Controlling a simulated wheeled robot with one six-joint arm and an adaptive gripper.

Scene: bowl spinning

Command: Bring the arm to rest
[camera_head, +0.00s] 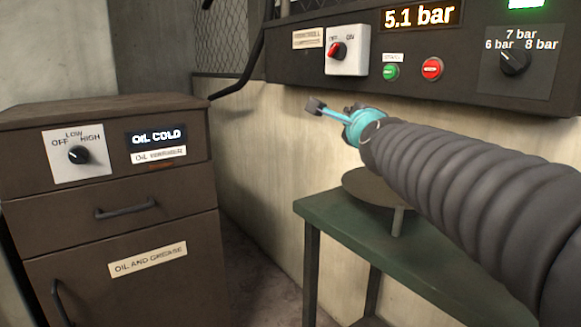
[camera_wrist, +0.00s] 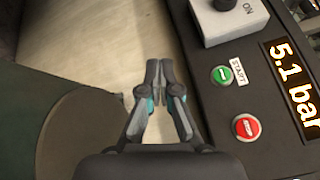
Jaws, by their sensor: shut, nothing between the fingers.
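My gripper (camera_head: 314,106) is at the end of my arm, which reaches in from the right in the head view. It is held in the air above the green table, in front of the control panel (camera_head: 290,60). In the wrist view the two fingers of my gripper (camera_wrist: 160,65) are shut together with nothing between them. The green start button (camera_wrist: 222,75) and the red button (camera_wrist: 246,127) lie to the right of the fingers there. The fingers appear apart from the panel.
A green table (camera_head: 335,218) with a round brown disc (camera_head: 365,190) stands below my arm. A brown cabinet (camera_head: 195,235) with an OFF/LOW/HIGH knob (camera_head: 78,155) and an "OIL COLD" display (camera_head: 157,137) stands at left. The panel's display (camera_head: 421,16) reads 5.1 bar. A red switch (camera_head: 337,51) sits beside it.

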